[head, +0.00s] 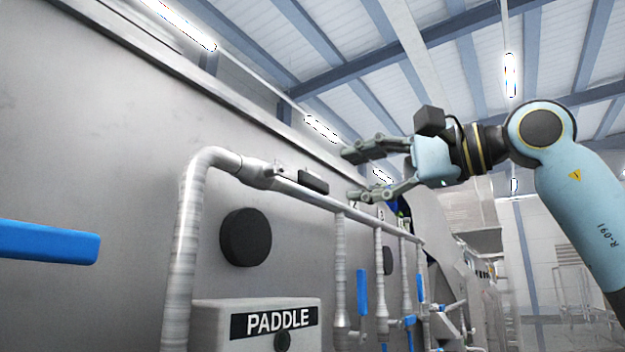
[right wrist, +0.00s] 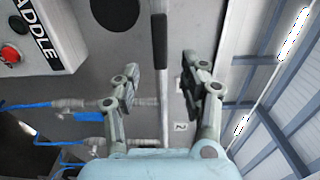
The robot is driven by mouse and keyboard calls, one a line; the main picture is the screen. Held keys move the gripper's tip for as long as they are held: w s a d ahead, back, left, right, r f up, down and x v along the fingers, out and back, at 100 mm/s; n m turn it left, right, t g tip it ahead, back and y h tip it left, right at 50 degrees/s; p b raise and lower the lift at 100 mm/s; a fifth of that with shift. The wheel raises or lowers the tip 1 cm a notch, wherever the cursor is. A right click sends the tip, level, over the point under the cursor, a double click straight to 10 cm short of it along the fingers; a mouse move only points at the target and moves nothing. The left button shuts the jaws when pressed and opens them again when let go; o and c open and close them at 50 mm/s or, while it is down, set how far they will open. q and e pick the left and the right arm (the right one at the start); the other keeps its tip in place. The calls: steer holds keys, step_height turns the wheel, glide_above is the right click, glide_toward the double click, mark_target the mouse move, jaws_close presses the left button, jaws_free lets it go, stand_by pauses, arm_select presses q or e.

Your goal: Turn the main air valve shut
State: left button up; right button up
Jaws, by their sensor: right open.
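The main air valve seems to be the valve (head: 275,171) on the upper grey pipe. Its lever ends in a black grip (head: 313,182) that lies along the pipe. My right gripper (head: 350,174) is open and empty, to the right of the black grip, its fingers pointing left. In the right wrist view, the black grip (right wrist: 159,60) shows between and beyond the spread fingers of the gripper (right wrist: 161,84), apart from both. The valve body is out of that view. My left gripper is not in view.
A grey PADDLE box (head: 262,328) stands below the pipe (head: 184,250), beside a black round disc (head: 245,237). A blue bar (head: 48,242) juts in at left. Several drop pipes with blue handles (head: 362,292) hang at right. The space above the pipe is free.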

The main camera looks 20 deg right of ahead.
mark_target(319, 183)
steer(key=p+x, duration=0.2)
steer(key=x, duration=0.2)
steer(key=shift+w+a+r, duration=0.15)
steer(key=shift+a+r, duration=0.05)
steer(key=p+x, duration=0.1)
steer(key=x, duration=0.2)
steer(key=shift+w+f+p, duration=0.1)
steer(key=shift+w+p, duration=0.05)
steer(key=shift+p, duration=0.15)
steer(key=shift+w+a, duration=0.15)
steer(key=shift+a, duration=0.05)
steer(key=shift+w+f, duration=0.1)
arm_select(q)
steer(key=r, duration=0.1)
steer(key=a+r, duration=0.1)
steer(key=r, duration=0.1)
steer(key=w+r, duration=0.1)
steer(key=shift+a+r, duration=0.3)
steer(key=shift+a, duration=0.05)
arm_select(e)
jaws_close()
